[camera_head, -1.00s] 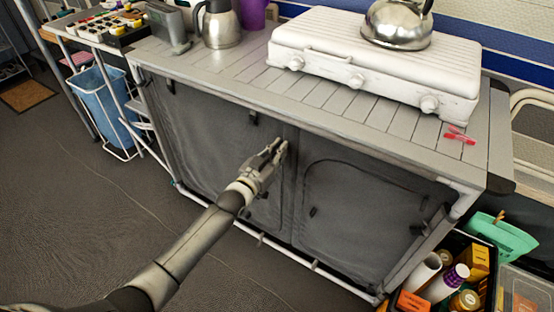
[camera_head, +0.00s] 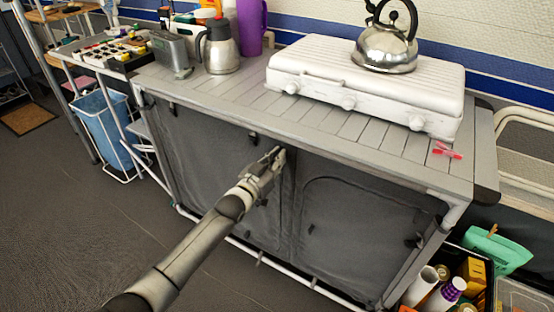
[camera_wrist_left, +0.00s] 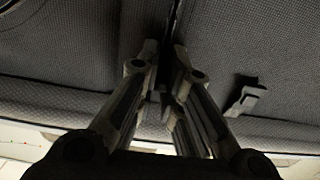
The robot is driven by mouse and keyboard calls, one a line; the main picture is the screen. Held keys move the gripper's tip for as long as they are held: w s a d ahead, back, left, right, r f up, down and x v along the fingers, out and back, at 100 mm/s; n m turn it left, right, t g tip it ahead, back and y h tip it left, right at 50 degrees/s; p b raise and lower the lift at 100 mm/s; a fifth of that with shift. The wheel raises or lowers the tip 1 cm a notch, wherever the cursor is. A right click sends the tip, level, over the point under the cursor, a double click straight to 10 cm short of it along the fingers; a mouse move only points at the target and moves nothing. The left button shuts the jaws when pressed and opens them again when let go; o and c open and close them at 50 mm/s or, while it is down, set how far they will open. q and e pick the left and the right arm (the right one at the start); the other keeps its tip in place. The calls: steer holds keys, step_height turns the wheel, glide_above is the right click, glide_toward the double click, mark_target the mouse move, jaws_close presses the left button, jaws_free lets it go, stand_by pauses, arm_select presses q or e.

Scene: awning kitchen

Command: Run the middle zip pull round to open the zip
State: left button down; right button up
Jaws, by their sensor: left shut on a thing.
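The dark grey fabric front of the cabinet (camera_head: 350,215) has a zip seam down its middle and a curved seam on the right panel. My left gripper (camera_head: 279,154) is at the upper part of the middle seam, just below the worktop edge. In the left wrist view its fingers (camera_wrist_left: 165,58) are close together, with a small dark piece between them. This appears to be the middle zip pull (camera_wrist_left: 162,76), mostly hidden by the fingers. My right gripper is not in view.
The slatted worktop (camera_head: 230,98) overhangs the fabric and carries a white stove (camera_head: 360,78), a kettle (camera_head: 386,45) and a steel jug (camera_head: 219,50). A pale lower rail (camera_head: 262,257) runs along the cabinet. A crate of goods (camera_head: 455,285) stands at the right.

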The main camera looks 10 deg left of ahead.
arm_select(q)
steer(key=c, duration=1.5)
jaws_free()
steer(key=shift+r, duration=0.35)
steer(key=shift+c, duration=0.2)
steer(key=shift+f, duration=0.1)
steer(key=v, duration=1.2)
